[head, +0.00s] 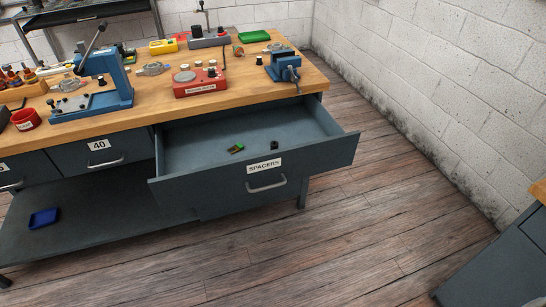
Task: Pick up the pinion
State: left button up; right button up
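I cannot pick out the pinion with certainty. A small dark cylindrical part (274,145) stands in the open drawer labelled SPACERS (210,166), near its front wall. It is too small to tell whether it has teeth. A small green and brown piece (236,149) lies to its left in the same drawer. Neither of my grippers is in view.
The wooden workbench (150,107) carries a blue arbor press (107,80), a red tester box (200,82), a blue vise (285,67) and a red bin (26,119). The open drawer juts over the floor. A blue tray (44,218) lies on the lower shelf. The wooden floor (350,230) is clear.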

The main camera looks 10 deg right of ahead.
aim_at(274, 144)
jog(key=i+j+z, duration=0.25)
jog(key=z, duration=0.15)
jog(key=i+j+z, duration=0.35)
jog(key=i+j, duration=0.05)
